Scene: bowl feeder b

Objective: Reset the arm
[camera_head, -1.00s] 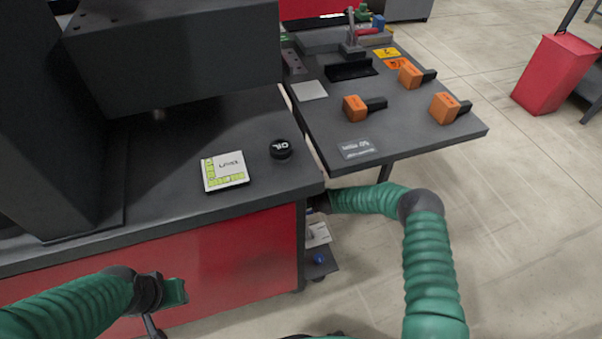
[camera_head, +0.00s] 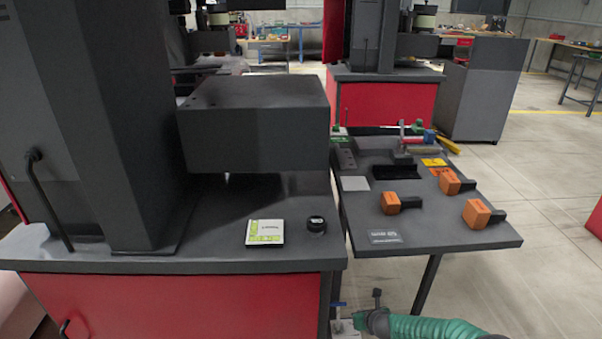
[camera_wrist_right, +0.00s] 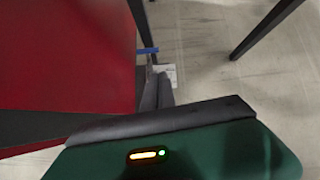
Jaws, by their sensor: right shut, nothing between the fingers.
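My right arm (camera_head: 440,329) enters the head view at the bottom right as a green ribbed sleeve. Its green wrist end lies low, below the front of the side table and right of the red cabinet. In the right wrist view, my right gripper (camera_wrist_right: 155,85) has its dark fingers together with nothing between them. It points down past the red cabinet side towards the floor. A small blue and white item (camera_wrist_right: 166,72) shows just beyond the fingertips; I cannot tell whether they touch. My left arm and gripper are out of view.
A dark machine bench (camera_head: 200,265) holds a label card (camera_head: 265,233) and a black round cap (camera_head: 316,224). A table leg (camera_head: 427,287) stands near my right arm. Floor at the right is clear.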

